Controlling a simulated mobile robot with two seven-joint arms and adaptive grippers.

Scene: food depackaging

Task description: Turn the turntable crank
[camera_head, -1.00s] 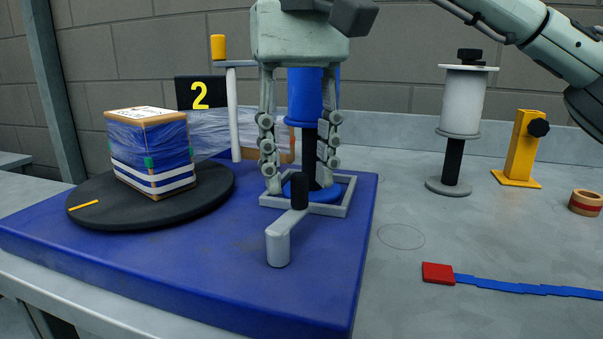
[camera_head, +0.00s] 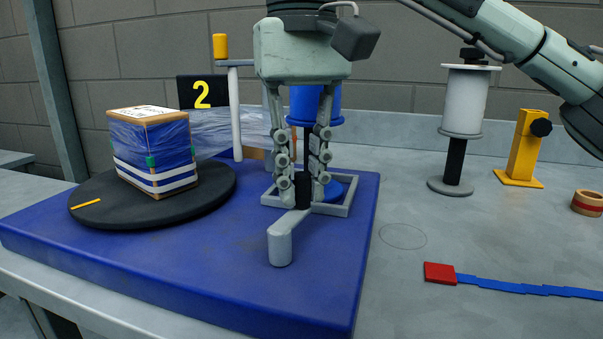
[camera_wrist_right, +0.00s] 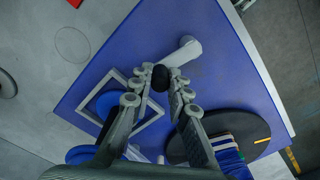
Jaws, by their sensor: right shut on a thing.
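The turntable crank (camera_head: 281,243) is a light grey arm with a thick rounded end and a black upright knob (camera_head: 304,191). My right gripper (camera_head: 303,190) points down over the blue platform and is shut on the black knob. In the right wrist view the knob (camera_wrist_right: 161,77) sits between the fingertips, and the grey crank arm (camera_wrist_right: 181,52) reaches away from it. The black turntable (camera_head: 97,222) carries a box (camera_head: 152,152) wrapped in blue and clear film with white bands. My left gripper is not in view.
A blue film roll (camera_head: 316,104) stands behind my right gripper in a grey square frame (camera_head: 345,208). A "2" sign (camera_head: 203,92) and a post with a yellow top (camera_head: 220,46) stand behind the box. A white roll (camera_head: 463,100), yellow bracket (camera_head: 525,148) and tape roll (camera_head: 587,202) stand right.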

